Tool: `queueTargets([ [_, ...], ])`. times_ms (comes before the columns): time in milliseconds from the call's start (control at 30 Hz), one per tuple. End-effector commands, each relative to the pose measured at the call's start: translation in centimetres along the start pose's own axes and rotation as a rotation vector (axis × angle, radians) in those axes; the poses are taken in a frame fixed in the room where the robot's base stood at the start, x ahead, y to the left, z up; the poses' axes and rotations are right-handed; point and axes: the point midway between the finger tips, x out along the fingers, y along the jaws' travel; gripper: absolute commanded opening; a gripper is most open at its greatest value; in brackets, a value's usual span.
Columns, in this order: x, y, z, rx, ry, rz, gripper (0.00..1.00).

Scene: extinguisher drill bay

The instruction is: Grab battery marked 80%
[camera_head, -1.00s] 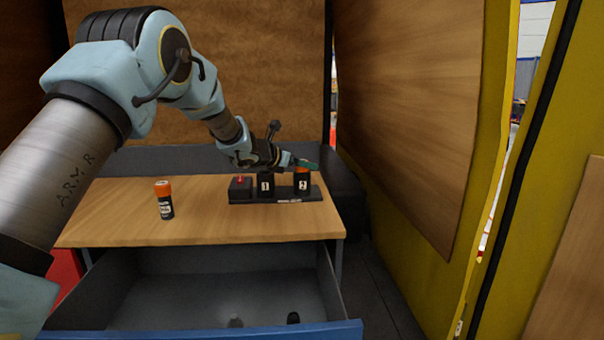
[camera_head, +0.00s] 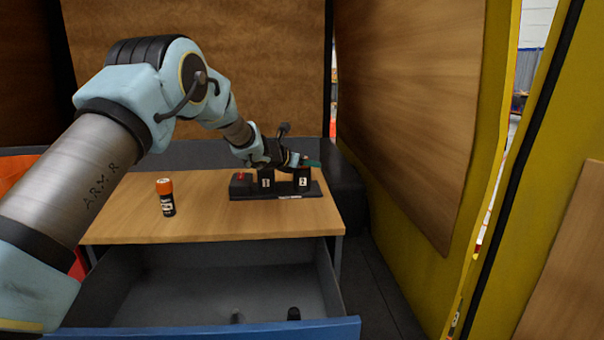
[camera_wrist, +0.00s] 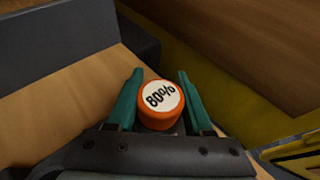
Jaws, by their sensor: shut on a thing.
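The battery marked 80% (camera_wrist: 161,98) shows its white top label and orange cap in the wrist view. My gripper (camera_wrist: 160,76) has one green finger on each side of the cap and is shut on it. In the head view my gripper (camera_head: 310,162) is at the top of slot 2 (camera_head: 302,181) of the black holder (camera_head: 275,197). The battery is hidden there, so I cannot tell whether it is seated or lifted.
Another battery with an orange cap (camera_head: 166,197) stands upright on the wooden table (camera_head: 205,225), left of the holder. Slot 1 (camera_head: 266,179) is beside slot 2. An open drawer (camera_head: 215,285) below holds small dark items. A yellow-framed wall (camera_head: 425,175) is at right.

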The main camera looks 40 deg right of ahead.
Motion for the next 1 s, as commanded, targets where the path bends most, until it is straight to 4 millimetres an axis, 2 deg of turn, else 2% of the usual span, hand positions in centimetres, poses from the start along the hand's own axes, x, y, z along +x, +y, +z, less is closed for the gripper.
queueTargets([
  [33, 0.0, 0.0, 0.0, 0.0, 0.0, 0.0, 0.36],
  [367, 0.0, 0.0, 0.0, 0.0, 0.0, 0.0, 0.0],
  [767, -0.2, 0.0, 0.5, 0.001, -0.002, 0.0, 0.0],
  [867, -0.6, 0.0, 1.6, 0.003, -0.004, 0.0, 0.0],
  [1000, -1.7, -0.1, 4.2, 0.005, -0.005, -0.001, 0.0],
])
